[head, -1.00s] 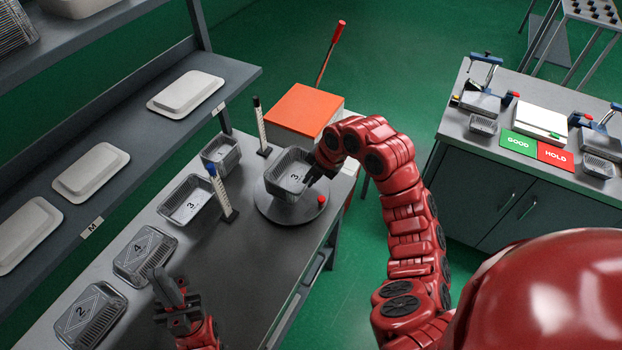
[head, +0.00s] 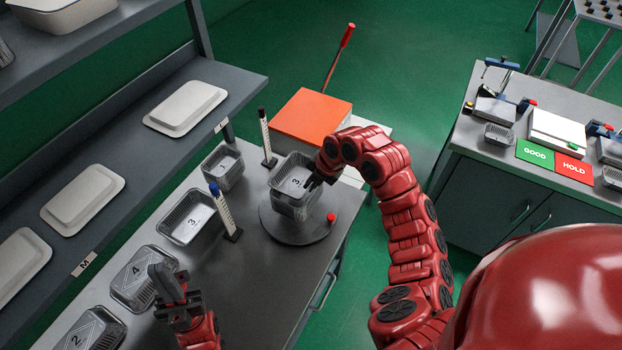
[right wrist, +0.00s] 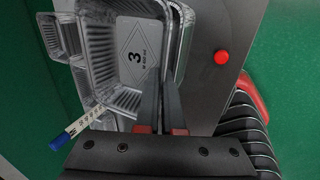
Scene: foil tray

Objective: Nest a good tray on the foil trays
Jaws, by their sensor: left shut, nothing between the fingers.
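A foil tray marked 3 (head: 290,182) is above the round grey turntable (head: 280,230). My right gripper (head: 314,182) is shut on its near wall; the right wrist view shows this tray (right wrist: 105,65) with its wall at the fingers. Another foil tray (right wrist: 185,45) shows just beneath it; whether the two touch I cannot tell. More foil trays stand on the bench: another marked 3 (head: 186,222), one behind it (head: 222,168), and ones marked 4 (head: 143,278) and 2 (head: 92,330). My left gripper (head: 164,282) is shut and empty near tray 4.
A blue-topped gauge post (head: 224,215) and a black-topped one (head: 266,138) stand near the turntable, which has a red button (head: 331,217). An orange-topped box (head: 312,115) is behind. GOOD (head: 535,151) and HOLD (head: 567,164) mats lie on the right bench.

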